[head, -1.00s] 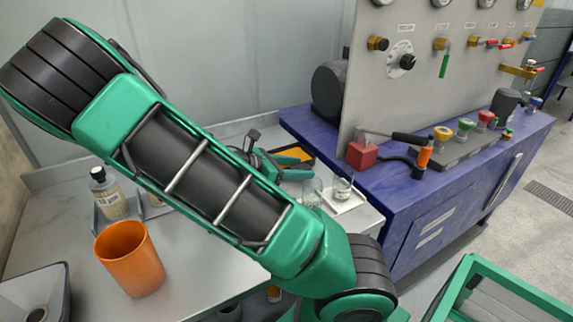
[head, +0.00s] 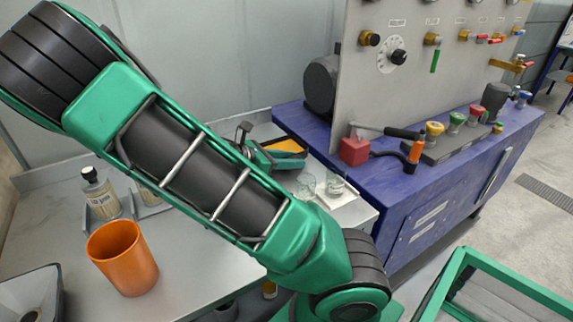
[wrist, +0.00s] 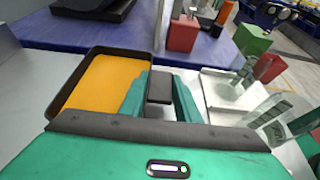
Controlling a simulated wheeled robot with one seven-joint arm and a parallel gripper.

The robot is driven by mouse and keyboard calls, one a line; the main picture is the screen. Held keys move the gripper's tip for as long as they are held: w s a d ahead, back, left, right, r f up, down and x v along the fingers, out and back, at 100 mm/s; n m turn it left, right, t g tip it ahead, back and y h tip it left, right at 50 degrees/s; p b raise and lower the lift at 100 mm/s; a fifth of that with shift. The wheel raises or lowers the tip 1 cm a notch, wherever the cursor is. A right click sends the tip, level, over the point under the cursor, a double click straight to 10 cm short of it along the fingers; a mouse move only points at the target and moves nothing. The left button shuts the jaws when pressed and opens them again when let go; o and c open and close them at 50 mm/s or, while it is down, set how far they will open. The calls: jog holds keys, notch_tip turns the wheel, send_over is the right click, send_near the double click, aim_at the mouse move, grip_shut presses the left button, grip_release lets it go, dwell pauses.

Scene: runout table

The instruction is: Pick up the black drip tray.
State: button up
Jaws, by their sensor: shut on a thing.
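The black drip tray (wrist: 69,81) is a shallow black-rimmed tray with an orange-yellow inside, left of my fingers in the wrist view. In the head view its orange inside (head: 289,146) shows just beyond my green fingers, near the blue bench. My gripper (wrist: 160,90) is shut on the tray at its right side, with a dark piece between the green fingers. My left finger hides part of the tray's right edge. My gripper also shows in the head view (head: 270,158), partly behind my arm. I cannot tell how far the tray is from the table top.
Clear glass beakers (wrist: 232,95) stand on a white tile close to the right of my gripper. The blue bench (head: 340,190) carries a red block (head: 354,151) and an upright panel. An orange cup (head: 122,258) and a bottle (head: 100,192) stand on the grey table at left.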

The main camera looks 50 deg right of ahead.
notch_tip(320, 180, up, 16)
jog(key=shift+r, duration=0.15)
dwell(0.3)
